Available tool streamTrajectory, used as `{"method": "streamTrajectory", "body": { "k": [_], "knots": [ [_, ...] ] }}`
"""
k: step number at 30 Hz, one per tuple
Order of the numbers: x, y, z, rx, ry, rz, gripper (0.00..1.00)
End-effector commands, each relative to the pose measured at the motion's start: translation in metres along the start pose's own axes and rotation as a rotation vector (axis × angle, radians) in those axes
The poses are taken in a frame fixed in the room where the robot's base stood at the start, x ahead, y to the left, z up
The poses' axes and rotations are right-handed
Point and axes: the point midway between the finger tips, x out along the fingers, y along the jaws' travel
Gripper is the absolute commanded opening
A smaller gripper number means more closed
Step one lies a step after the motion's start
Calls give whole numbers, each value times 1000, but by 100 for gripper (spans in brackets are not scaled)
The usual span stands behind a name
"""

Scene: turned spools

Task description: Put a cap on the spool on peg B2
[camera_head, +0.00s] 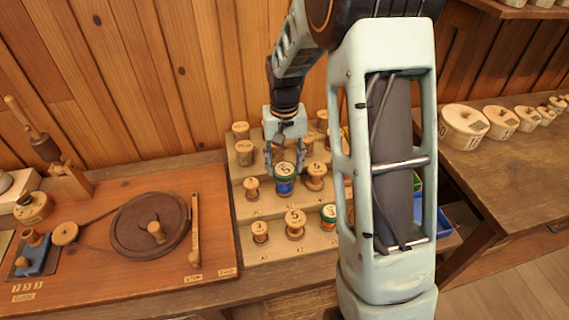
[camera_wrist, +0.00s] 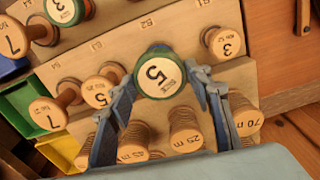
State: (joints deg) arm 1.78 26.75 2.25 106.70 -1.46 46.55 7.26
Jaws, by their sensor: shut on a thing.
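In the head view, a blue-wound spool (camera_head: 285,188) stands on the middle step of the wooden rack, behind the label that seems to read B2. My gripper (camera_head: 285,171) is shut on this cap, one finger at each side. In the wrist view the cap (camera_wrist: 159,73) faces the camera between my fingertips (camera_wrist: 160,76) and hides the spool beneath. I cannot tell whether the cap is fully seated or slightly above the spool.
A wooden spool marked 3 (camera_wrist: 222,42) and another marked 5 (camera_wrist: 103,88) flank it closely. A green-topped spool (camera_head: 328,213) stands in front right. Taller spools (camera_wrist: 185,130) stand behind. A winding board (camera_head: 110,270) lies left; round wooden boxes (camera_head: 464,125) stand right.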

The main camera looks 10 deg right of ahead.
Motion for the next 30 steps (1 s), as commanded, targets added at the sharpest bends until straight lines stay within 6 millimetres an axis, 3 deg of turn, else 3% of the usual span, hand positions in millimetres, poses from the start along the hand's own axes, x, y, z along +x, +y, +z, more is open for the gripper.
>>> {"method": "streamTrajectory", "body": {
  "k": [17,18,19,30],
  "knots": [
    [13,0,0,0,-1,0,30],
    [11,0,0,0,-1,0,51],
    [11,0,0,0,-1,0,54],
    [8,0,0,0,0,0,54]
  ]
}}
